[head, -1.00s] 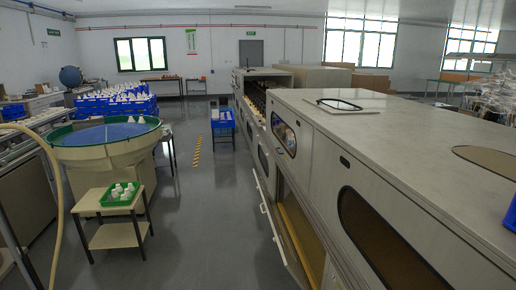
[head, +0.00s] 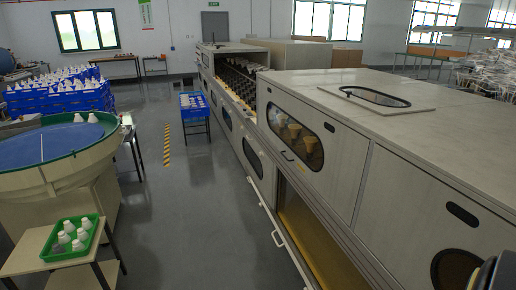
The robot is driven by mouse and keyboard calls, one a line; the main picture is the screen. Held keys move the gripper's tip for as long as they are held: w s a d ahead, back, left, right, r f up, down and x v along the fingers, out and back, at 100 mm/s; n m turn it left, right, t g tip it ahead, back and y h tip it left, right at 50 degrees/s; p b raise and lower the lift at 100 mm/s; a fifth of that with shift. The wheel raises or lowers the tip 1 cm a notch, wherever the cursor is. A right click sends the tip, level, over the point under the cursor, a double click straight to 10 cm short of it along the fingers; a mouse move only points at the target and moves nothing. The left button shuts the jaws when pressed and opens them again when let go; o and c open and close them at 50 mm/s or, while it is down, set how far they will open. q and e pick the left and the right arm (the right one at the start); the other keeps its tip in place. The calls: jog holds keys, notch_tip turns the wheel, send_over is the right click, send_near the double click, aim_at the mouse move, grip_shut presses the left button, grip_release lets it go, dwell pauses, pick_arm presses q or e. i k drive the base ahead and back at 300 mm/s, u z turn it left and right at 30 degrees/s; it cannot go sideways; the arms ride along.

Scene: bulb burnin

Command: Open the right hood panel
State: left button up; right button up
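The long pale machine on the right has hood panels along its side. The far panel (head: 345,165) has a dark oval window with bulbs showing behind it and a small dark slot near its upper right corner. The near panel (head: 410,205), at the right, looks closed. It has a dark slot (head: 462,214) near its top, and its oval window (head: 452,272) is cut off by the frame bottom. A black rounded part at the lower right corner looks like part of my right arm, partly covering this window. No gripper fingers can be made out.
Below the panels, a long opening and a rail with a pale handle (head: 278,239) run along the machine. A round feeder bowl (head: 50,160) and a small table with a green tray (head: 73,237) of white parts stand left.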

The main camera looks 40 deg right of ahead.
aim_at(338, 180)
jog(key=z, duration=0.55)
jog(key=i, duration=1.55)
jog(key=z, duration=0.75)
